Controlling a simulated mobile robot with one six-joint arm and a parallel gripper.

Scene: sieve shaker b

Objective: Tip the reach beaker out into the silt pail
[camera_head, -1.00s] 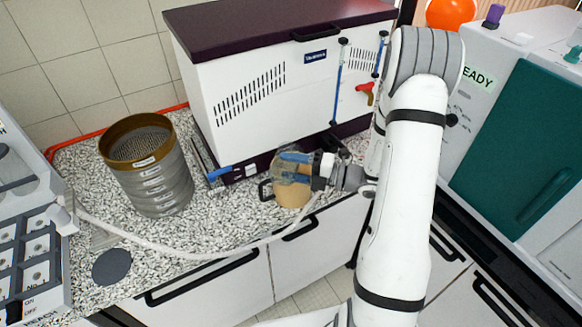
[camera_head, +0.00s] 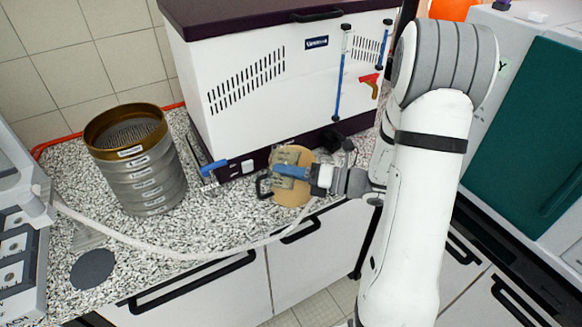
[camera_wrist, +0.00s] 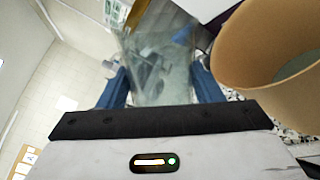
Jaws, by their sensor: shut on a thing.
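The clear reach beaker (camera_head: 291,155) is held between the blue fingers of my gripper (camera_head: 293,172), over the tan silt pail (camera_head: 297,196). The beaker looks tilted, and its exact angle is hard to read. In the wrist view the clear beaker (camera_wrist: 162,62) sits between both blue fingers of my gripper (camera_wrist: 161,86), with blurred shapes seen through its glass. The pail (camera_wrist: 238,62) stands close beside it at the right, its open mouth in view with something greyish inside. Whether anything is flowing from the beaker cannot be told.
A stack of sieves (camera_head: 145,172) stands on the speckled counter (camera_head: 215,215) at the left. A white cabinet machine (camera_head: 270,75) is right behind the pail. A pale hose (camera_head: 170,250) crosses the counter front. A dark disc (camera_head: 92,269) lies at front left.

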